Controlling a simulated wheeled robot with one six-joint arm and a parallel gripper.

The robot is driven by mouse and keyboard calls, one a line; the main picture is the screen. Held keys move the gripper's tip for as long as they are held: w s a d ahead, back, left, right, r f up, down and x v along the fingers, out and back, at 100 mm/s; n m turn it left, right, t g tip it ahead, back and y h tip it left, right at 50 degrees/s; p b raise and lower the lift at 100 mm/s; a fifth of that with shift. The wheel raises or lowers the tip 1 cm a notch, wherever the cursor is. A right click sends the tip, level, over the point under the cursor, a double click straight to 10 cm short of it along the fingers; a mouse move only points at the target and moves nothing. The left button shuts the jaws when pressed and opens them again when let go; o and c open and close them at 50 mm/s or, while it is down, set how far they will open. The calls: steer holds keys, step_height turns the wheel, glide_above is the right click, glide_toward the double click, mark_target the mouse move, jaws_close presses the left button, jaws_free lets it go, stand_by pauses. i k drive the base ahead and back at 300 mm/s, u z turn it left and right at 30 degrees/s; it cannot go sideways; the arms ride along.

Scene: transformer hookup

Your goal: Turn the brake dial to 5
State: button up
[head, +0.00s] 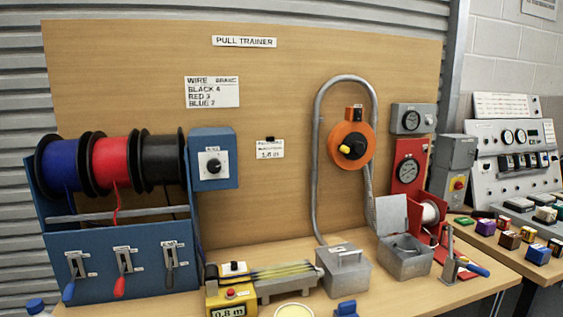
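A card (212,92) on the board above reads WIRE BRAKE, BLACK 4, RED 3, and a blue line whose figure is unclear. My gripper is not in view, and nothing is seen touching the dial.
Blue, red (112,162) and black spools sit left of the dial. Levers (122,272) stand below them. A yellow meter (230,293) reading 0.8 m, grey boxes (343,270) and an orange reel (352,146) stand to the right. Space directly before the dial looks clear.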

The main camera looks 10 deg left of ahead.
mark_target(213, 165)
steer(key=z, duration=0.2)
steer(key=i, duration=1.05)
steer(key=u, duration=0.5)
